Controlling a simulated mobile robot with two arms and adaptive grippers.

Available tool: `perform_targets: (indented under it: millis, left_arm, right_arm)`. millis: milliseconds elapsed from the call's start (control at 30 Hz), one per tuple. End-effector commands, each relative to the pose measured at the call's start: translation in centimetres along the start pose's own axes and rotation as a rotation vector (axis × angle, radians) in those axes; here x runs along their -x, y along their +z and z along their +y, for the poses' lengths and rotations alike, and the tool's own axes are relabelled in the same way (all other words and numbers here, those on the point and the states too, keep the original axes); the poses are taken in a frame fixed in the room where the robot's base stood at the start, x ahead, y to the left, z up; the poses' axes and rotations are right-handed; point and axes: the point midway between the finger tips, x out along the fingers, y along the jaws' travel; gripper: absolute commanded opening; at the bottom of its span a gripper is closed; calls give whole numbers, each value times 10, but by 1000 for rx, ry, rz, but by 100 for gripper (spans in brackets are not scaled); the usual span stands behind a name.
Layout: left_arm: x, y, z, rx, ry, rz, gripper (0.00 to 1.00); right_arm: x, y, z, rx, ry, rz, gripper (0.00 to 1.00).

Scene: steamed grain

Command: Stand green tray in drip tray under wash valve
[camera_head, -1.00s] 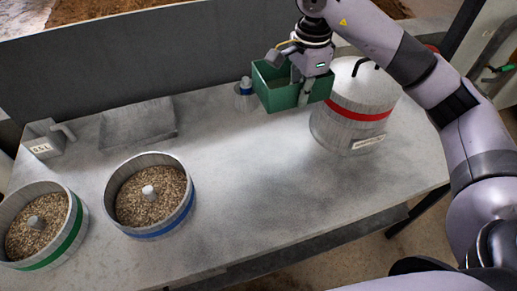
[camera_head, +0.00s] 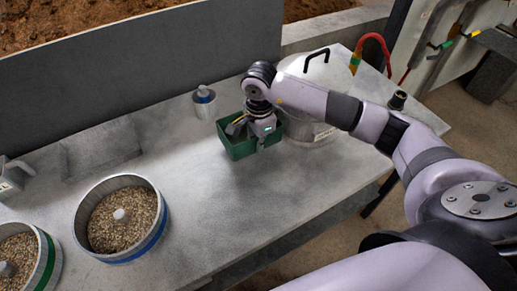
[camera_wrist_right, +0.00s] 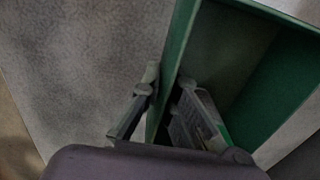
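The green tray (camera_head: 240,148) is an open box with upright walls, at or just above the steel table in front of the lidded pot. My right gripper (camera_head: 263,135) is at its rim. In the right wrist view the fingers (camera_wrist_right: 168,84) lie on both sides of one wall of the green tray (camera_wrist_right: 262,85) and are shut on it. I cannot tell whether the tray touches the table. At the right, a light panel carries valves with a green handle (camera_head: 444,44) and a yellow one. A grey block-like thing (camera_head: 488,77) below may be the drip tray. My left gripper is out of view.
The lidded steel pot (camera_head: 318,80) stands close behind the green tray. A small cylinder with a blue band (camera_head: 204,102) stands behind left. A blue-banded grain drum (camera_head: 150,243) and a green-banded one (camera_head: 47,262) are at the left. The table's middle (camera_head: 205,190) is clear.

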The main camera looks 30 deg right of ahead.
Motion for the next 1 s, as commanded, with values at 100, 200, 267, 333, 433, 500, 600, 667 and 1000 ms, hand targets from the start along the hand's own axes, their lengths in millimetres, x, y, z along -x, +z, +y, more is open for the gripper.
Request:
perform_targets:
  millis: [100, 200, 267, 333, 433, 500, 600, 667, 1000]
  left_arm:
    - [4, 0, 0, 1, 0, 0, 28]
    - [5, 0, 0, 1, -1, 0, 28]
    - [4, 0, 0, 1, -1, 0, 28]
    - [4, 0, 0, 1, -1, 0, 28]
    - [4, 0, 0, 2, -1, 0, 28]
    - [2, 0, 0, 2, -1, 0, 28]
    - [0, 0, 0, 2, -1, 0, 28]
    - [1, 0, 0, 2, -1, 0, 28]
    - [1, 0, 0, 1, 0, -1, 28]
  right_arm:
    - [-18, 0, 1, -1, 3, -1, 0]
    - [-27, 0, 0, 0, -1, -1, 0]
    - [-28, 0, 0, 1, -3, -1, 0]
    - [-28, 0, 0, 1, -3, -1, 0]
    - [-28, 0, 0, 1, -3, -1, 0]
    - [-30, 0, 0, 1, -3, -1, 0]
    - [-32, 0, 1, 1, 0, 0, 3]
    - [-32, 0, 1, 1, 0, 0, 7]
    - [-32, 0, 1, 1, 1, 0, 25]
